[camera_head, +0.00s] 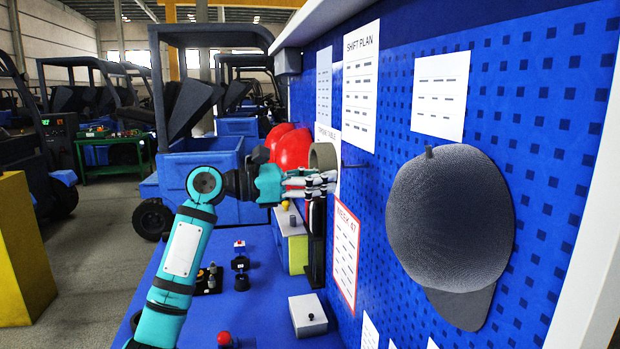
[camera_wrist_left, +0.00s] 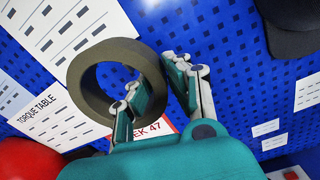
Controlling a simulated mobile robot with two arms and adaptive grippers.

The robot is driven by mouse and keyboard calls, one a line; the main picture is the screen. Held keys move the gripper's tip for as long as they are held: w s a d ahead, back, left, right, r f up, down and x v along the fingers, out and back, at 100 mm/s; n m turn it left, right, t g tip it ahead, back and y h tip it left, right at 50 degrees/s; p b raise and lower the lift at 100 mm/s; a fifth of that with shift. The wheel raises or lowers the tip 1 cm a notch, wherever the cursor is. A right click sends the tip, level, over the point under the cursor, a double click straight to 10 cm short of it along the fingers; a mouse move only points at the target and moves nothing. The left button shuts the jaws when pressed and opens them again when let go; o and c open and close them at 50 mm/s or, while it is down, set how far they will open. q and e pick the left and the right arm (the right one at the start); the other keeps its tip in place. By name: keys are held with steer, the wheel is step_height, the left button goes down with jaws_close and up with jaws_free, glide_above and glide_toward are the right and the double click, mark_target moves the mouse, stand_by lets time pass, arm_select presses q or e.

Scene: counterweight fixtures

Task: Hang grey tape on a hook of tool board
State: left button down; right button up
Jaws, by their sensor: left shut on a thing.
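The grey tape (camera_head: 322,156) is a thick olive-grey ring held up close to the blue tool board (camera_head: 545,165). My left gripper (camera_head: 328,182) is shut on the tape's lower wall. In the left wrist view the ring (camera_wrist_left: 88,88) faces me, with its right wall between the fingers (camera_wrist_left: 160,95) and papers and board showing through its hole. A thin hook (camera_head: 354,165) sticks out of the board just right of the tape in the head view. I cannot tell whether its tip is inside the ring. My right gripper is not in view.
Red helmets (camera_head: 291,150) hang behind the tape, and a dark cap (camera_head: 450,225) hangs on the nearer board. Paper sheets (camera_head: 361,85) are fixed to the board. Below, the blue bench (camera_head: 265,285) carries a white box (camera_head: 307,314) and small button parts.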

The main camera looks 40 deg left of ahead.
arm_select(q)
steer(key=shift+x, duration=3.45)
steer(key=shift+w+d+f, duration=0.1)
steer(key=shift+d+f, duration=0.15)
steer(key=shift+f+b, duration=0.3)
steer(key=shift+f, duration=0.75)
steer(key=c, duration=1.2)
jaws_free()
